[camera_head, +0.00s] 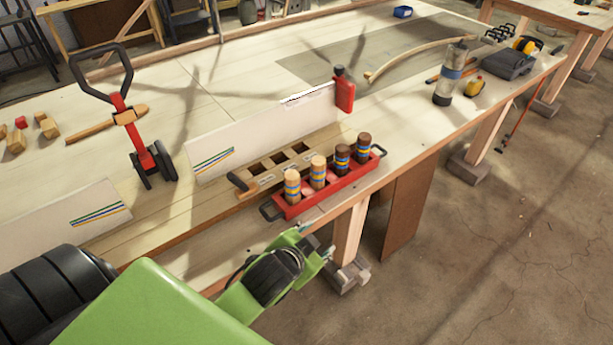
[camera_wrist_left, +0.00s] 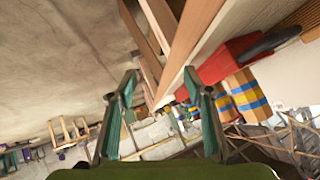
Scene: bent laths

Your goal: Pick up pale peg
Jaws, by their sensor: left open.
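Two pale pegs with blue and yellow bands, the nearer (camera_head: 292,188) and the other (camera_head: 318,173), stand upright in a red tray (camera_head: 330,192) at the bench's front edge. Two dark banded pegs (camera_head: 342,160) stand in the same tray, to their right. My left gripper (camera_head: 318,246) is open and empty, in front of the bench edge and apart from the pegs. In the left wrist view its teal fingers (camera_wrist_left: 160,84) are spread with nothing between them. A pale peg (camera_wrist_left: 248,92) and the red tray (camera_wrist_left: 222,62) show to their right. My right gripper is not in view.
A wooden holder with square openings (camera_head: 252,187) lies just behind the red tray. Behind it stand a white board (camera_head: 215,150) and a red bottle (camera_head: 344,95). A red-and-black hand tool (camera_head: 140,145) stands left. The floor right of the bench is mostly clear.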

